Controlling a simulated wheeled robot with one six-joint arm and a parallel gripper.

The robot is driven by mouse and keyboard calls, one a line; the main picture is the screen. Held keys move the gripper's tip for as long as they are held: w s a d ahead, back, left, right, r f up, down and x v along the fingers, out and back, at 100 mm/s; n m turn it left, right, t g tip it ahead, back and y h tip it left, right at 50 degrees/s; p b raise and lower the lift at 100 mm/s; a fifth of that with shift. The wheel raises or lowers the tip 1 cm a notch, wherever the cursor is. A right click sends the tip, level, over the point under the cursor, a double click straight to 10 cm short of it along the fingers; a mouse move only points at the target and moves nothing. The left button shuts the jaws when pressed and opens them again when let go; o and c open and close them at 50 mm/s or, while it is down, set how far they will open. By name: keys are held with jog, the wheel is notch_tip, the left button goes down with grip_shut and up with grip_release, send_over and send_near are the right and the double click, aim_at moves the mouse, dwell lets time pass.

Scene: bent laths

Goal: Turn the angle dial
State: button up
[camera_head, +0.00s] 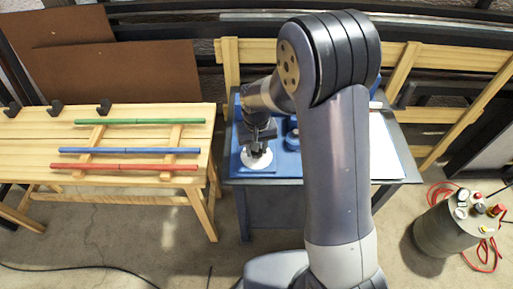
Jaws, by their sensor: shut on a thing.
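The angle dial (256,159) looks like a white round disc on a blue machine (286,163) on the dark bench at the centre. My gripper (258,147) points down over the disc and is shut on the dial. Its fingers and the wrist hide the middle of the dial, so its marks and pointer cannot be read. My arm covers much of the machine's right side.
A wooden bench (25,143) on the left bears a green lath (140,121), a blue lath (130,150) and a red lath (125,166) on cross strips. A white sheet (385,150) lies right of my arm. A grey tank (447,228) with red hose stands at right.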

jog(key=shift+n, duration=0.7)
jog(key=o, duration=1)
notch_tip(320, 180, up, 11)
jog(key=shift+f, duration=0.2)
notch_tip(320, 180, down, 11)
jog(key=shift+r, duration=0.15)
dwell(0.5)
